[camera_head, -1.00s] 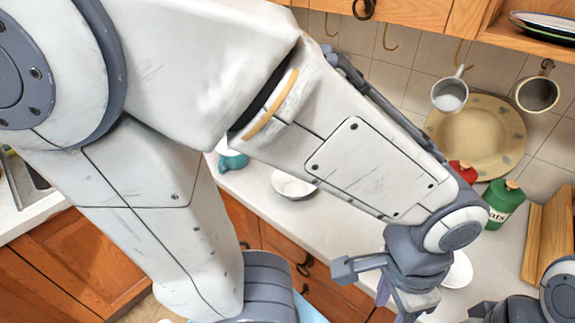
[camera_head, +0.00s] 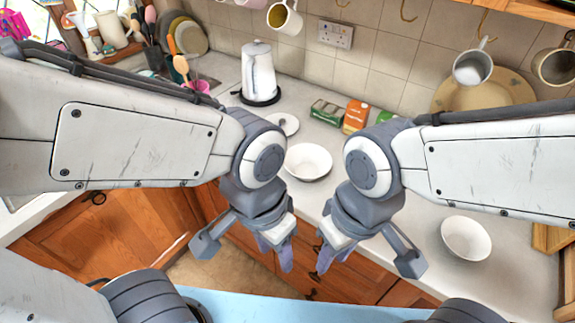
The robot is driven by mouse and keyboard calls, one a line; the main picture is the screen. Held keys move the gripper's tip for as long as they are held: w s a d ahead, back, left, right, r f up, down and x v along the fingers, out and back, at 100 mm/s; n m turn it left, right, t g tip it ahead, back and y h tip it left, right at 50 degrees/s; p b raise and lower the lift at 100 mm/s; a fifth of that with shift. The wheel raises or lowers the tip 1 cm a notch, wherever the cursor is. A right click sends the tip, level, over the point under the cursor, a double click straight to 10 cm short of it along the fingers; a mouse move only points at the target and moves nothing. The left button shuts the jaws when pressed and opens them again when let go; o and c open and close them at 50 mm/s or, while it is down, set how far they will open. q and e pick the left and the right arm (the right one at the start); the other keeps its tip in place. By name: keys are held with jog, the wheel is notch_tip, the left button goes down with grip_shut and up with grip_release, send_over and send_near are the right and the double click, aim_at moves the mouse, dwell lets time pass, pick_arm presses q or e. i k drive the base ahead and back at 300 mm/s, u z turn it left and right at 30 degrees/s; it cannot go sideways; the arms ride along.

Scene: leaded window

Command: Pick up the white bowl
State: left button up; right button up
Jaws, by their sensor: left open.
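A white bowl (camera_head: 308,162) stands upright on the counter in the middle of the head view, behind and between my two wrists. A second white bowl (camera_head: 466,238) stands upright on the counter at the right, below my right forearm. My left gripper (camera_head: 275,253) points down in front of the counter, nearer to me than the middle bowl, and is open with nothing visible in it. My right gripper (camera_head: 325,256) hangs just to its right, also apart from both bowls. Its finger gap is hidden by the viewing angle.
A white kettle (camera_head: 260,72) stands at the back, with a small plate (camera_head: 283,123) in front of it. Several packets (camera_head: 342,114) lie near the tiled wall. Mugs (camera_head: 473,66) hang at the upper right. The counter between the two bowls is partly bare.

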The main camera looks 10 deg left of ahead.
aim_at(307, 162)
jog(key=k, duration=1.3)
jog(key=u, duration=0.7)
jog(key=i, duration=1.5)
jog(key=z, duration=0.55)
